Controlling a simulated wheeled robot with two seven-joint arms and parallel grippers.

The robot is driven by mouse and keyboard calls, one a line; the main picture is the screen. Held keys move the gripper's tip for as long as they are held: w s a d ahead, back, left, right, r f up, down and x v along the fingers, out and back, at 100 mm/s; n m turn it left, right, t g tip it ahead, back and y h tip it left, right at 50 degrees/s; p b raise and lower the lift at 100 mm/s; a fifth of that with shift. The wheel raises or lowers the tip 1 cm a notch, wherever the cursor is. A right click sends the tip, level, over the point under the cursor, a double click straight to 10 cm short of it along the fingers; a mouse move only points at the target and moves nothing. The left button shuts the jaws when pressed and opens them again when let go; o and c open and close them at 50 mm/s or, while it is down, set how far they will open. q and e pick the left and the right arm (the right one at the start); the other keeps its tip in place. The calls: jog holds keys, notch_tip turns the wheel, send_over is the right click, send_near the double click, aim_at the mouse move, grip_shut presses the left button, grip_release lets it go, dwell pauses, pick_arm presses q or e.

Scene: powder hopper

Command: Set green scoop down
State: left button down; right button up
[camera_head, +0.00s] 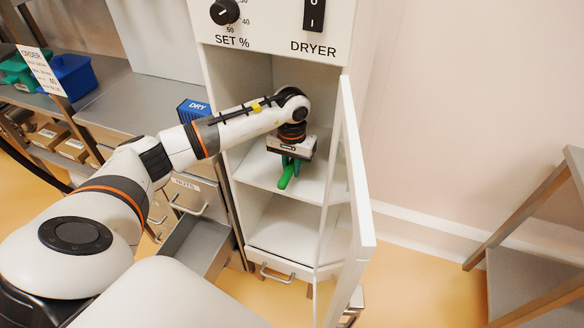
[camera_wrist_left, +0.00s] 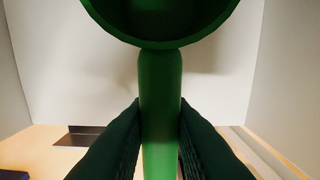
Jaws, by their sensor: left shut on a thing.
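The green scoop (camera_head: 287,174) is inside the white open-fronted dryer cabinet (camera_head: 261,209), over its middle shelf. My left gripper (camera_head: 289,161) reaches into the cabinet and points down, with its fingers around the scoop's handle. In the left wrist view the scoop's handle (camera_wrist_left: 160,95) runs between the two dark fingertips (camera_wrist_left: 160,130), and its round bowl (camera_wrist_left: 160,18) fills the top. My left gripper is shut on the handle. I cannot tell whether the scoop touches the shelf. My right gripper is not in view.
The cabinet door (camera_head: 355,190) stands open on the right, close to my left forearm's reach. An open drawer (camera_head: 197,247) sticks out at lower left. A blue DRY box (camera_head: 193,110) stands beside the cabinet. A blue bin (camera_head: 73,76) sits on the left shelf.

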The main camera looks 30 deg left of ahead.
aim_at(292, 163)
pick_arm(q)
jog(key=shift+f, duration=0.7)
jog(key=shift+w+f+p, duration=0.2)
jog(key=shift+p, duration=0.25)
jog(key=shift+f+b, duration=0.3)
jog(key=shift+b, duration=0.05)
jog(key=c, duration=1.3)
grip_release()
jog(key=shift+r, duration=0.5)
notch_tip(292, 163, up, 7)
jog(key=shift+f+b, duration=0.1)
jog(key=shift+b, duration=0.4)
